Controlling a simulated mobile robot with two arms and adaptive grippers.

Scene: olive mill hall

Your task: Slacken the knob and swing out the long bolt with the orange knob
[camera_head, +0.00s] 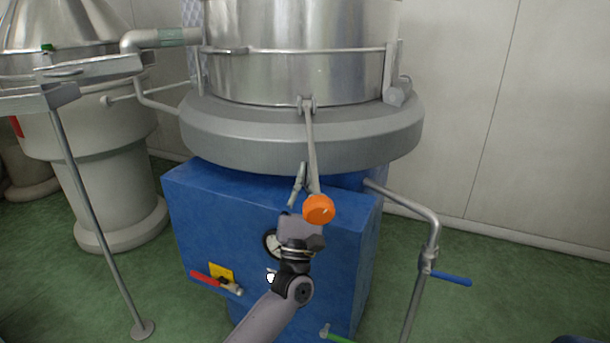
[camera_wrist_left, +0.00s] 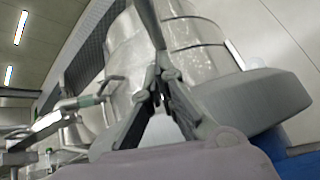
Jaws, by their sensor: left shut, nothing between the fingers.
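The long bolt (camera_head: 311,145) hangs from a pivot on the steel vessel's front, slanting down over the grey rim. Its round orange knob (camera_head: 318,209) is at the lower end, in front of the blue base. The orange knob does not show in that view. My right gripper is in neither view.
The blue base (camera_head: 220,220) carries a red-handled valve (camera_head: 208,279). A pipe with a blue handle (camera_head: 452,279) stands at the right. A thin post (camera_head: 95,220) and another grey machine (camera_head: 100,170) stand at the left. Green floor is free at the right.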

